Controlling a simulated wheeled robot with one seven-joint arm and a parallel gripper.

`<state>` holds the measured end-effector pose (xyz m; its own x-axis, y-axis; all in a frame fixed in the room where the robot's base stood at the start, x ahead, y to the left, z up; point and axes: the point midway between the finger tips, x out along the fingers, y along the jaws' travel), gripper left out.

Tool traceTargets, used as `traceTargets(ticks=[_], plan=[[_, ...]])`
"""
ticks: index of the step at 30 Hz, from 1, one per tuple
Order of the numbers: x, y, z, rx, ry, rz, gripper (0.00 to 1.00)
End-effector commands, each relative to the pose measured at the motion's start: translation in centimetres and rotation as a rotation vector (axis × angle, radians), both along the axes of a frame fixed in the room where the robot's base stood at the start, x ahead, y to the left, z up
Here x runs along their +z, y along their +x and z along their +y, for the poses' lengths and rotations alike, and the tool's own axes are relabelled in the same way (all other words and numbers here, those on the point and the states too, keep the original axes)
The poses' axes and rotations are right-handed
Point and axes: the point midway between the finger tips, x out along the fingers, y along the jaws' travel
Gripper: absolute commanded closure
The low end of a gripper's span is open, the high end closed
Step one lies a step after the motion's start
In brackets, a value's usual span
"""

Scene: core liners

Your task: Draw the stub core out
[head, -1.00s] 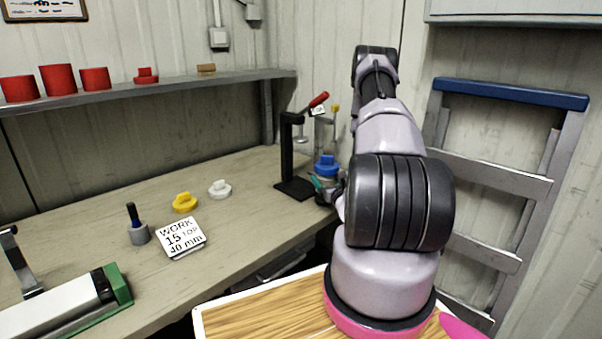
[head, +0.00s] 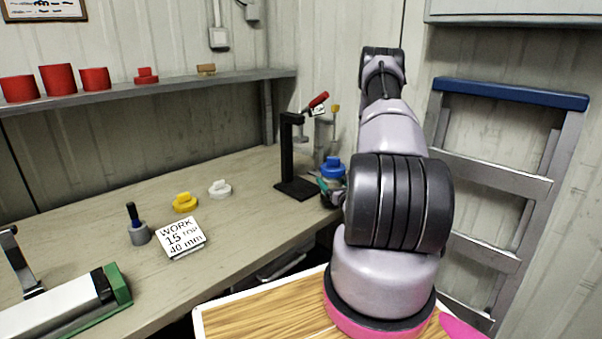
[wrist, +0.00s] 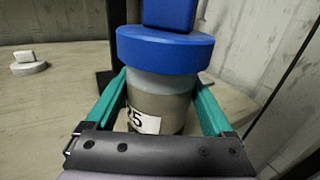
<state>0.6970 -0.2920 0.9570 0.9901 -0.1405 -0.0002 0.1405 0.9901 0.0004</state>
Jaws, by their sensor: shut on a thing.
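A grey cylinder (wrist: 160,100) with a wide blue cap and a square blue knob (wrist: 165,45) stands upright in the wrist view. My gripper (wrist: 160,105) is shut on the cylinder, with a teal finger along each side below the cap. In the head view my gripper (head: 331,187) is partly hidden by my arm. The cylinder's lower end is hidden, so I cannot tell whether it touches the bench.
A black stand with a red handle (head: 295,160) is close to the left of the cylinder. The wall is close on the right.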

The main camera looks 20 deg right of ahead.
Motion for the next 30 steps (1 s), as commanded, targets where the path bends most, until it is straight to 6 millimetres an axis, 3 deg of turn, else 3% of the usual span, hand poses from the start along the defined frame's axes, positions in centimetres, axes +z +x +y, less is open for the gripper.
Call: traceTargets(ticks=[30], plan=[[4.8, 0.0, 0.0, 0.0, -0.001, -0.002, 0.7]])
